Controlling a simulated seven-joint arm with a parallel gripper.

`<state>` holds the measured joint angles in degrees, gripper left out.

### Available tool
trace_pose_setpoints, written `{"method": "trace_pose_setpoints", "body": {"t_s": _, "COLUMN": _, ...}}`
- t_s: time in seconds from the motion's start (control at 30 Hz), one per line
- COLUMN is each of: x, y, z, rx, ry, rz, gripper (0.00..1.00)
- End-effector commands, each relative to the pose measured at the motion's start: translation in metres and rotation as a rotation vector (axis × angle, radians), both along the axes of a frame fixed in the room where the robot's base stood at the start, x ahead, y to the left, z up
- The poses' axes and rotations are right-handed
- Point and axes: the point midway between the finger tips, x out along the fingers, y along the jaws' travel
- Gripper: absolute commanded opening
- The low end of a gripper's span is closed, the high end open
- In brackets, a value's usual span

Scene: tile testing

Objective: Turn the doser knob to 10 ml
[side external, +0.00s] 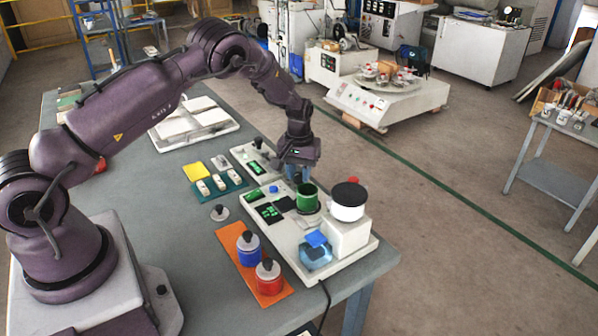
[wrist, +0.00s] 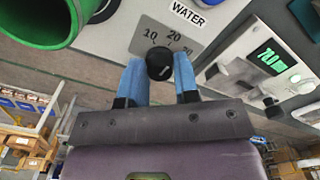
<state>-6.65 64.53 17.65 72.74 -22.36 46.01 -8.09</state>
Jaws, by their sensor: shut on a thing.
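The black doser knob (wrist: 160,66) sits in the wrist view on a grey dial plate (wrist: 178,40) marked 10 and 20, with another mark partly hidden by the knob. A small pale mark shows on the knob, but I cannot read its setting. My gripper (wrist: 159,76) has its blue fingers on both sides of the knob, shut on it. In the side view my gripper (side external: 298,174) points down behind the green cup (side external: 307,197), at the white doser machine (side external: 358,247). The knob is hidden there. A WATER label (wrist: 188,14) is above the dial.
The green cup (wrist: 38,20) stands close to my fingers in the wrist view. A unit with a green-lit display (wrist: 270,58) is at the right. Blue (side external: 248,249) and red (side external: 268,277) lidded pots stand on an orange mat (side external: 247,272) in front.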

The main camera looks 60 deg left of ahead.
Motion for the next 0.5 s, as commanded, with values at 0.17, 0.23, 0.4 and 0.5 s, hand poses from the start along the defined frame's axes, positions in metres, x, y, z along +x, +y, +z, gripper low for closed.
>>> {"method": "trace_pose_setpoints", "body": {"t_s": 0.17, "x": -0.0003, "y": -0.0001, "z": 0.0007, "rx": -0.001, "ry": 0.002, "rz": 0.169, "gripper": 0.05}}
{"method": "trace_pose_setpoints", "body": {"t_s": 0.23, "x": -0.0003, "y": -0.0003, "z": 0.0007, "rx": -0.001, "ry": 0.002, "rz": 0.236, "gripper": 0.05}}
{"method": "trace_pose_setpoints", "body": {"t_s": 0.4, "x": -0.0003, "y": -0.0002, "z": 0.0007, "rx": -0.001, "ry": 0.002, "rz": 0.397, "gripper": 0.05}}
{"method": "trace_pose_setpoints", "body": {"t_s": 0.5, "x": -0.0003, "y": -0.0001, "z": 0.0008, "rx": 0.0, "ry": 0.003, "rz": 0.489, "gripper": 0.05}}
